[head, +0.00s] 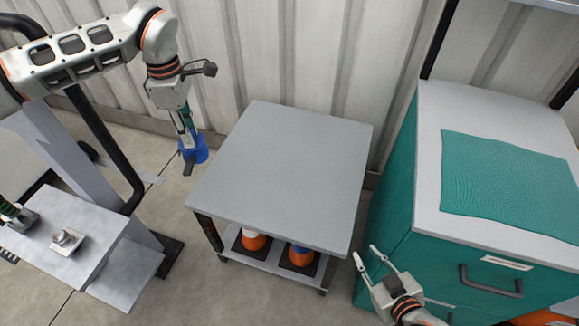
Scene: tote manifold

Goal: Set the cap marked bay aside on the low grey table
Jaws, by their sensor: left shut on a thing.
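The low grey table (285,170) stands in the middle of the head view, and its top is bare. My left gripper (190,155) is shut on a blue cap (200,148), which it holds in the air just left of the table's left edge. No marking on the cap is readable from here, so I cannot confirm the word bay. My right gripper (366,260) is at the lower right, in front of the teal cabinet, with its two fingers spread and nothing between them.
A grey bench (90,250) with a small metal fitting (67,239) is at the left. A corrugated wall (290,50) closes the back.

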